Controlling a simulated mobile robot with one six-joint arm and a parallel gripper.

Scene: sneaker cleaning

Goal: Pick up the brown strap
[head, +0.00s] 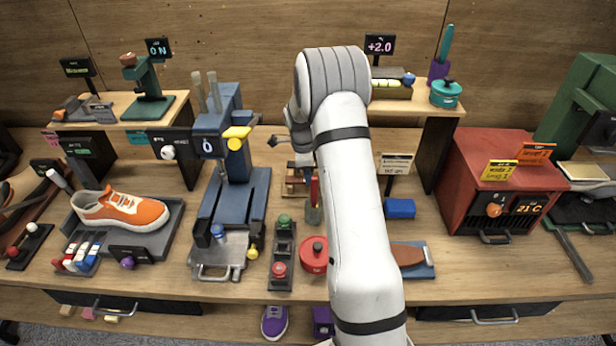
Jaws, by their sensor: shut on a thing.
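My gripper (301,163) is at the back middle of the bench, pointing down, partly hidden by my own arm. It is shut at a small brown slatted piece (296,181), which appears to include the brown strap. The strap's outline is too small to make out, and I cannot tell whether it is clear of the bench. A larger brown flat piece (407,254) lies on a blue board at the front right of my arm, partly hidden by it.
The blue press (233,190) stands left of my gripper. A red pot (313,254) and a button panel (282,254) are in front. The red oven (500,185) is at right. An orange sneaker (120,209) rests on a grey tray at left. A raised shelf (425,106) is behind.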

